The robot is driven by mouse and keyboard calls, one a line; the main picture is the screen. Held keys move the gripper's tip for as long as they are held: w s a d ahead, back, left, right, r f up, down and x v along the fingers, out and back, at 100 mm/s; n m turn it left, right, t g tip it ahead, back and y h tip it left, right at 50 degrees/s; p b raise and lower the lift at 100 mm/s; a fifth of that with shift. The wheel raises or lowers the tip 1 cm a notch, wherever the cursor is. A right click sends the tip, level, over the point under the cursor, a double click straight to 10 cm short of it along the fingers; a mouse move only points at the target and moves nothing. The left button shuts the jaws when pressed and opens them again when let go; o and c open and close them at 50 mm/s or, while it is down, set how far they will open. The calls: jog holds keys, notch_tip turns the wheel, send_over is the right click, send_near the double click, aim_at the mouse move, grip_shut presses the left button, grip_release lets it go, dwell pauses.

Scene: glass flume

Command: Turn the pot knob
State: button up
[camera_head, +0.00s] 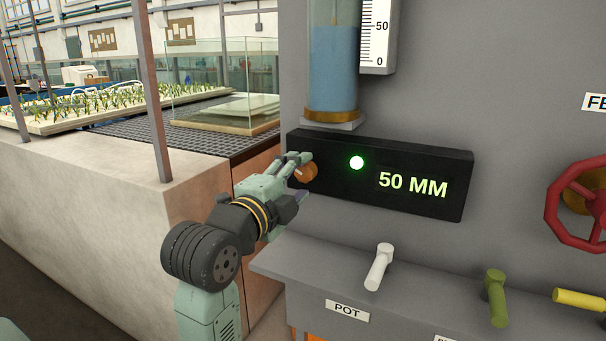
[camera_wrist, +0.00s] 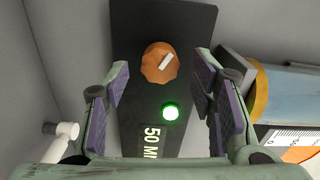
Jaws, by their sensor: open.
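An orange-brown knob (camera_head: 308,173) sits at the left end of a black panel (camera_head: 420,186) that reads 50 MM beside a lit green lamp (camera_head: 356,162). In the wrist view the lobed knob (camera_wrist: 154,69) carries a white pointer mark, tilted in the picture. My gripper (camera_head: 300,177) is open at the knob, and its fingers hide part of it in the head view. In the wrist view my gripper (camera_wrist: 161,88) has its purple-padded fingers apart, with the knob ahead between them; I see no contact. A POT label (camera_head: 347,311) is on the ledge below a white lever.
The white lever (camera_head: 379,267), a green lever (camera_head: 496,298) and a yellow lever (camera_head: 580,299) stand along the ledge. A blue-filled tube (camera_head: 333,70) is above the panel. A red handwheel (camera_head: 550,207) is at right. A concrete wall (camera_head: 80,190) is at left.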

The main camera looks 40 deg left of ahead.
jog(key=v, duration=0.9)
